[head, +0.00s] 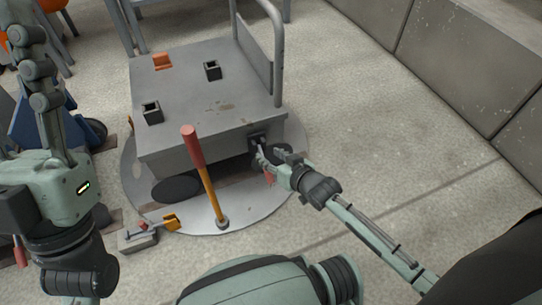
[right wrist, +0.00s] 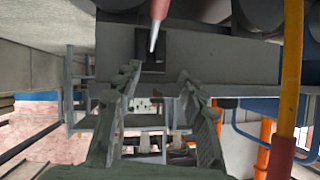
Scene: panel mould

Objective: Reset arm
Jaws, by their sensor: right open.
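No arm is named as an object, so I report both of mine. My right gripper (head: 268,157) is at the front right corner of a grey cart (head: 200,92), beside a dark square socket (head: 257,138). In the right wrist view, the right gripper (right wrist: 158,85) has its fingers spread with nothing held between them. A small red lever with a pale tip (right wrist: 157,25) shows at the socket, beyond the fingertips; its red part (head: 269,178) hangs below the gripper in the head view. My left gripper (head: 38,75) is raised at the left, seen side-on; its opening cannot be judged.
A tall orange lever with a red grip (head: 193,148) rises from the round floor plate (head: 240,212) in front of the cart. A small yellow-handled clamp (head: 168,222) lies left of it. The cart has a tubular handle (head: 278,60). Floor at the right is clear up to the wall blocks.

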